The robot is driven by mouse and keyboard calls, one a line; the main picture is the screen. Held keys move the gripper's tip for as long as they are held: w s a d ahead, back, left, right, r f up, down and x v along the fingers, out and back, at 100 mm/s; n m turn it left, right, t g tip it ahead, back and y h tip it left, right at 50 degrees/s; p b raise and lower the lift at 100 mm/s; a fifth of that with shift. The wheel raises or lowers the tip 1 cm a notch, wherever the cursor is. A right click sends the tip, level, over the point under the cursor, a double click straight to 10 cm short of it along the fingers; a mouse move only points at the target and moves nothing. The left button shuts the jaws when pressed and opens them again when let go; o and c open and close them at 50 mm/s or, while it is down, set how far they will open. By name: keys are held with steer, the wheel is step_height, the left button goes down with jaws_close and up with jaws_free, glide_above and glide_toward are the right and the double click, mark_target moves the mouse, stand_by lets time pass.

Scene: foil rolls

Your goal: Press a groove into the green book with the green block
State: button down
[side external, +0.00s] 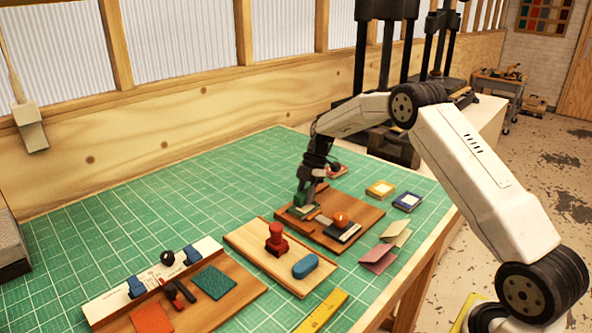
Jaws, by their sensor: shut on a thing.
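My gripper (309,188) points down over the far left part of a brown wooden board (362,211). It is shut on a small green block (300,198). Directly under the block is a small green book (304,211) with pale edges, lying on the board. The block looks to be on or just above the book; at this size I cannot tell whether they touch. The fingertips and much of the book's top are hidden by the gripper and the block. I cannot make out any groove.
On the same board are a dark book (345,232) and an orange knob (341,219). Nearer is a board with a red stamp (276,240) and a blue block (305,266). Yellow (381,188) and blue (407,201) items lie right. The green mat (150,195) is clear at far left.

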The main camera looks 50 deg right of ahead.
mark_target(298, 196)
steer(key=shift+s+a+f, duration=0.1)
steer(key=shift+a, duration=1.55)
stand_by(1.7)
steer(key=shift+d, duration=1.7)
stand_by(1.5)
steer(key=shift+a, duration=0.8)
stand_by(0.7)
